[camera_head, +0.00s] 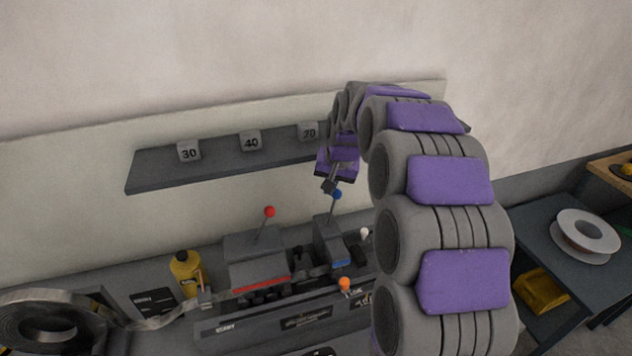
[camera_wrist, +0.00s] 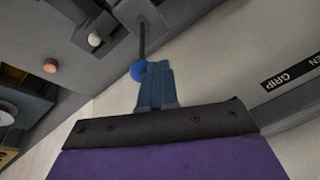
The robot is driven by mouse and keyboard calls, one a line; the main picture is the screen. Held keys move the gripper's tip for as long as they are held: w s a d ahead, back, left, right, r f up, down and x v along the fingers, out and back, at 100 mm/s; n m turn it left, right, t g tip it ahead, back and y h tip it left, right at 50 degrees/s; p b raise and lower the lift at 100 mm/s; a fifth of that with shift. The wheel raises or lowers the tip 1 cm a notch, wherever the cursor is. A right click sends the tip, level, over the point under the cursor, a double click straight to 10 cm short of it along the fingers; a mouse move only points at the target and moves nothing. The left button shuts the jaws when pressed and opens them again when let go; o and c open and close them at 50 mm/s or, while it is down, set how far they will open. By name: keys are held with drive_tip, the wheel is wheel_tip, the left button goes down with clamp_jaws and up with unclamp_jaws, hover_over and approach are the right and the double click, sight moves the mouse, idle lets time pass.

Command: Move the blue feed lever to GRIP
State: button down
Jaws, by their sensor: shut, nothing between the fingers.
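The blue feed lever has a round blue knob (camera_head: 336,194) on a thin rod rising from a grey housing at the machine's right. In the wrist view the blue knob (camera_wrist: 138,71) sits just left of my fingertips, with its dark rod running up the picture. My gripper (camera_head: 329,185) hangs over the machine beside the knob. In the wrist view my gripper (camera_wrist: 157,66) is shut with nothing between its blue fingers. I cannot tell whether the fingers touch the knob. A dark label (camera_wrist: 291,75) reads GRIP, with letters EN beside it.
A red-knobbed lever (camera_head: 269,212) stands left of the blue one. An orange knob (camera_head: 344,284) and a white knob (camera_head: 365,232) are close by. A wall shelf (camera_head: 150,176) holds numbered blocks behind. A yellow bottle (camera_head: 185,272) and coil (camera_head: 45,322) are left.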

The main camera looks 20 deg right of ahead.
drive_tip(key=d+y+p, duration=0.1)
drive_tip(key=d+y, duration=0.1)
drive_tip(key=d, duration=0.1)
drive_tip(key=shift+d+f, duration=0.15)
drive_tip(key=shift+d+f+m+y, duration=0.3)
drive_tip(key=shift+d+y, duration=0.2)
drive_tip(key=shift+y, duration=0.2)
drive_tip(key=p+v, duration=0.3)
drive_tip(key=v, duration=0.7)
drive_tip(key=shift+a+p, duration=0.15)
drive_tip(key=shift+p, duration=0.25)
drive_tip(key=shift+a, duration=0.2)
